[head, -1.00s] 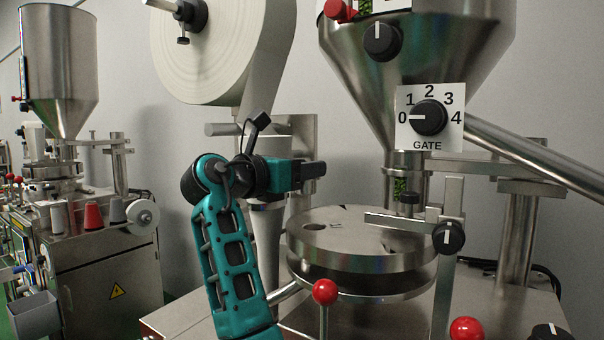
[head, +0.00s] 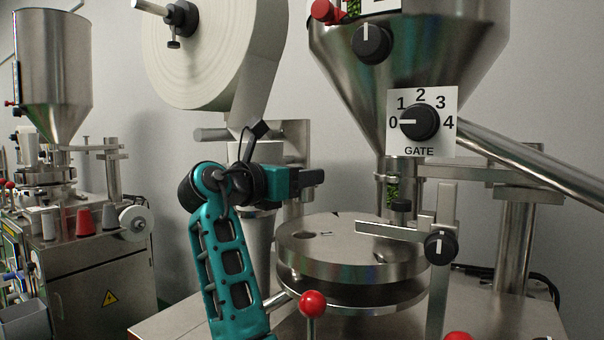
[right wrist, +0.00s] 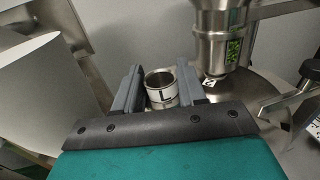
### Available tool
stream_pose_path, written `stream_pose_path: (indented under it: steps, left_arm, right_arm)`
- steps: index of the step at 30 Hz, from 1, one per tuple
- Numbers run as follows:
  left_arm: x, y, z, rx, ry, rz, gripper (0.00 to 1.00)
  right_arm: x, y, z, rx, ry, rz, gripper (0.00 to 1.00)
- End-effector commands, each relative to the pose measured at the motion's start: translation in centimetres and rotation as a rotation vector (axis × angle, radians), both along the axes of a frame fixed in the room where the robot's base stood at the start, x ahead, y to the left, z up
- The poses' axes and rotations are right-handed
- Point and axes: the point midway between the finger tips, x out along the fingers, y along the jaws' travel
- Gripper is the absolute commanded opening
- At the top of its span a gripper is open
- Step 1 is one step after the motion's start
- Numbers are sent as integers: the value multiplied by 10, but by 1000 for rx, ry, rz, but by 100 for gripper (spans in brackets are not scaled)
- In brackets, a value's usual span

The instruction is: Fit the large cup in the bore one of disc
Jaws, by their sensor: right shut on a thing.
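The large cup (right wrist: 161,90) is a small metal cup marked L, with its open top showing in the right wrist view. My right gripper (right wrist: 158,88) is shut on it, one finger on each side. In the head view my right gripper (head: 312,178) is at the left of the disc, above its level, and the cup cannot be made out there. The disc (head: 345,240) is a round steel plate with dark bores, partly behind the scraper bar. It also shows in the right wrist view (right wrist: 258,92), to the right of the cup. The left gripper is out of view.
A steel hopper (head: 405,75) with a GATE dial (head: 420,122) hangs over the disc. A scraper arm with a black knob (head: 440,246) crosses the disc's right side. A red-balled lever (head: 313,304) stands in front. A paper roll (head: 205,50) is at upper left.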

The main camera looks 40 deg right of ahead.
Motion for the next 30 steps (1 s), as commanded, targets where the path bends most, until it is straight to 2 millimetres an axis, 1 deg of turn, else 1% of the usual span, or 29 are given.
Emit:
stream_pose_path:
  steps: [1,6,15,21,30]
  left_arm:
    - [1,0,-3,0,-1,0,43]
    - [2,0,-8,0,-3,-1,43]
    - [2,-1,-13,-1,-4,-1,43]
    - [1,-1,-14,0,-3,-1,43]
    - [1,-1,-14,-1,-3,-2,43]
  right_arm:
    - [0,0,-6,-1,1,0,8]
    - [0,0,-23,-1,1,-1,7]
    - [0,0,-45,-1,1,0,7]
    - [0,0,-50,-1,-1,0,7]
    - [0,0,-50,-1,-1,0,7]
